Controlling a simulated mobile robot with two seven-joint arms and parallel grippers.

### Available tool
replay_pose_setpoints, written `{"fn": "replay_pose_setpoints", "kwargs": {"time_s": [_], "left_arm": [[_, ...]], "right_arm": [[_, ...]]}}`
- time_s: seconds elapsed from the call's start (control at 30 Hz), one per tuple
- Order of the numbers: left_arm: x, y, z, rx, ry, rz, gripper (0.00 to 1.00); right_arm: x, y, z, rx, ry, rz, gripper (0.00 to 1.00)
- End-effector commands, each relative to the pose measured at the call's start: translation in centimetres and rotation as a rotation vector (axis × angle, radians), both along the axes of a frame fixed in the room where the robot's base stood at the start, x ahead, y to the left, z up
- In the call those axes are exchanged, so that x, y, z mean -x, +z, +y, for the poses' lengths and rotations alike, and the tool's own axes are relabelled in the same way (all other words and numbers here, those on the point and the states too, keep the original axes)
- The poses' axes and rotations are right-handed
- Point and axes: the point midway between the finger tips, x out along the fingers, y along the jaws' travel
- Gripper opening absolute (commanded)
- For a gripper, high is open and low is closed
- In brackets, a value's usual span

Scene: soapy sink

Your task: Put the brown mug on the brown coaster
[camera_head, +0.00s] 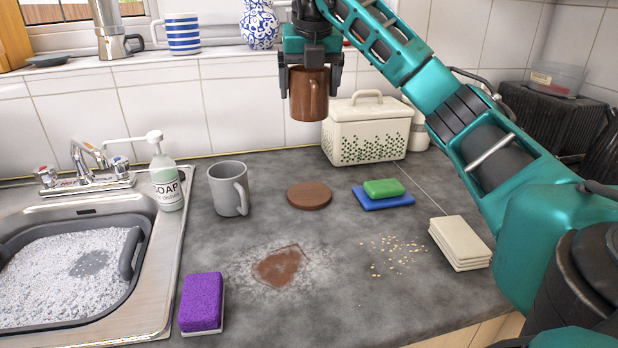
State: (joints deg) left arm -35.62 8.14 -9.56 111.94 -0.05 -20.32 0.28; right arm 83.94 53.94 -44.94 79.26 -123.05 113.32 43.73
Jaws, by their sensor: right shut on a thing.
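The brown mug (309,96) is held upright in the air by my right gripper (310,82), whose fingers are shut on it from both sides. The mug hangs well above the counter, in front of the tiled wall. The round brown coaster (309,195) lies flat on the grey counter, lower in the picture than the mug and almost straight under it. Nothing lies on the coaster. My left gripper is not in view.
A grey mug (226,190) stands left of the coaster. A green sponge (384,188) on a blue one (384,202) lies to its right. A cream bread bin (364,132) stands behind. A brown spill (278,268), crumbs (392,252) and a purple sponge (201,301) are in front.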

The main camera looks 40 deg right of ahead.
Motion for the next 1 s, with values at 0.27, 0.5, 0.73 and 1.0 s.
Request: {"fn": "replay_pose_setpoints", "kwargs": {"time_s": [0.27,0.5,0.73,1.0], "left_arm": [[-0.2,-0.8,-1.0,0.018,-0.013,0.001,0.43],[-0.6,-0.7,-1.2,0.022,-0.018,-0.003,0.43],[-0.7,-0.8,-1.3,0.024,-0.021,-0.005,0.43],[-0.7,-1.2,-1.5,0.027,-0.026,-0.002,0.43]], "right_arm": [[0.1,-8.0,-0.1,0.001,0.0,0.003,0.44],[0.1,-12.5,0.0,0.0,0.001,0.0,0.44],[0.0,-14.0,0.0,0.001,0.002,0.0,0.44],[0.1,-17.5,0.0,0.0,0.001,0.0,0.44]]}}
